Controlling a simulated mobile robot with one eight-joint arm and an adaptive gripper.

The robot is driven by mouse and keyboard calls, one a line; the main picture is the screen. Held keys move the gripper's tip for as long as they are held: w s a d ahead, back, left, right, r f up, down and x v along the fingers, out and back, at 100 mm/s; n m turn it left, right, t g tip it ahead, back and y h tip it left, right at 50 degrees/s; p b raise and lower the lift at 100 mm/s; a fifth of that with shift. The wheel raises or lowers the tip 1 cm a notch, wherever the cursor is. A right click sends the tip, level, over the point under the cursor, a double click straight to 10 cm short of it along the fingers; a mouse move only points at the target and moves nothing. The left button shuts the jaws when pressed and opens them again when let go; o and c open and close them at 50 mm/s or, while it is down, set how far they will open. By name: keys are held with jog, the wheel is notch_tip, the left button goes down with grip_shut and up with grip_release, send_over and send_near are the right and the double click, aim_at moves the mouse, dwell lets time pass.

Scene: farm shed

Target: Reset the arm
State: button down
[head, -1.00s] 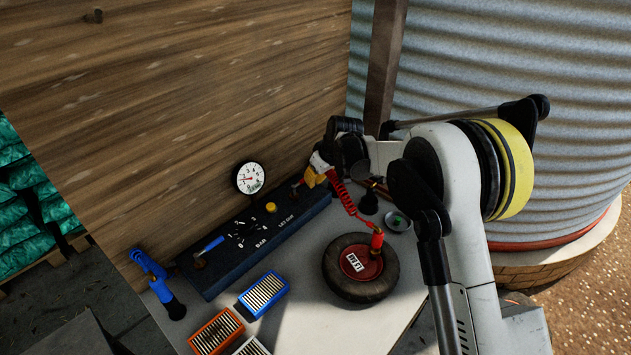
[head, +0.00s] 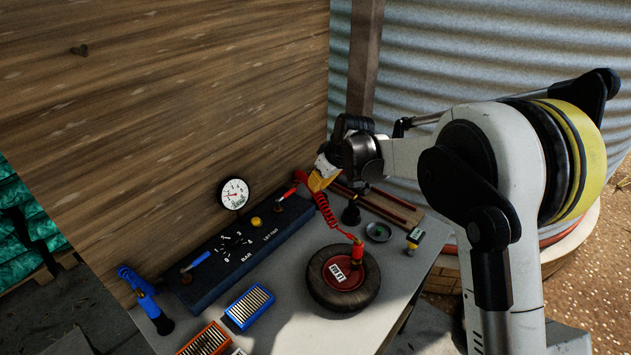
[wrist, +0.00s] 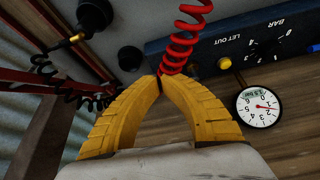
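My gripper (head: 318,181) is above the right end of the dark blue control box, its yellow fingers pointing down-left in the head view. In the wrist view the yellow fingers (wrist: 160,84) meet at their tips, with nothing visible held between them. A red coiled hose (head: 325,213) passes close by the fingertips and runs to a red fitting on the small tyre (head: 318,287). The control box (head: 232,262) carries a dial, a yellow button, a blue lever and a red lever. A white pressure gauge (head: 234,194) stands behind it.
Blue (head: 249,307) and orange (head: 205,342) slotted blocks lie at the front of the table. A wooden wall rises behind.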

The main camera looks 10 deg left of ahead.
jog(key=s+d+r+m+t+h, duration=0.15)
jog(key=s+d+r+m, duration=0.25)
jog(key=s+d+r, duration=0.95)
jog(key=s+d+f+m+t+h, duration=0.1)
jog(key=s+d+m, duration=0.5)
jog(key=s+d, duration=1)
jog(key=s+t+h, duration=0.1)
jog(key=s, duration=0.3)
jog(key=shift+s+d, duration=0.15)
jog(key=shift+d, duration=0.15)
